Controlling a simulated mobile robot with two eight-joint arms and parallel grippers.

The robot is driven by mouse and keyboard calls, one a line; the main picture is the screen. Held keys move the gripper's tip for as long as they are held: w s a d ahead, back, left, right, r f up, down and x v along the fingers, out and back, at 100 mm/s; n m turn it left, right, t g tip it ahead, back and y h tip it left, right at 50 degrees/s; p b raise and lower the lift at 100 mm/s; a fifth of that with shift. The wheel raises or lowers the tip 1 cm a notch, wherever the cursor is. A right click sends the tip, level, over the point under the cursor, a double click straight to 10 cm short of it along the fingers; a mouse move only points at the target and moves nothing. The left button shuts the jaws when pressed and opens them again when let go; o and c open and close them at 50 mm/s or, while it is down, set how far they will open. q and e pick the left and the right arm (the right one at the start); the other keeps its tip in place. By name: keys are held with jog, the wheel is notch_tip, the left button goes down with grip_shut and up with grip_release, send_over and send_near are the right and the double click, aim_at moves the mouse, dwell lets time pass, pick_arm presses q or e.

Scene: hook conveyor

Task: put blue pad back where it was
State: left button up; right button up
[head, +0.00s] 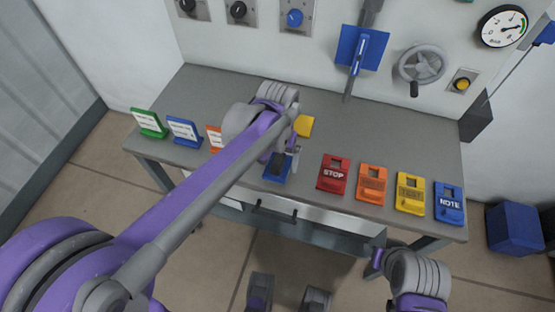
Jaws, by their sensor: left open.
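A blue pad (284,175) lies near the front edge of the grey table, left of the red STOP tag. My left gripper (284,158) is right over it, open, with its fingers at the pad's upper part. The arm and fingers hide part of the pad, and I cannot tell whether they touch it. A yellow piece (304,126) shows just behind this gripper. My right gripper (374,262) is low in front of the table, and its jaws are too unclear to read.
A red STOP tag (334,174), orange tag (372,183), yellow tag (410,194) and blue NOTE tag (449,204) line the front right. Green (149,123), blue (185,131) and orange (214,138) cards stand at left. A blue board (349,44) is on the wall. The table's middle right is clear.

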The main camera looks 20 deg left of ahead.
aim_at(278, 161)
pick_arm(q)
notch_tip(278, 161, up, 12)
jog(key=p, duration=0.2)
jog(key=s+a+f+t, duration=0.2)
jog(key=s+a+f, duration=0.1)
jog(key=s+f, duration=0.3)
jog(key=s+a+f+t, duration=0.3)
jog(key=s+f, duration=0.4)
jog(key=s, duration=0.2)
jog(key=shift+s+a, duration=0.3)
jog(key=shift+s, duration=0.1)
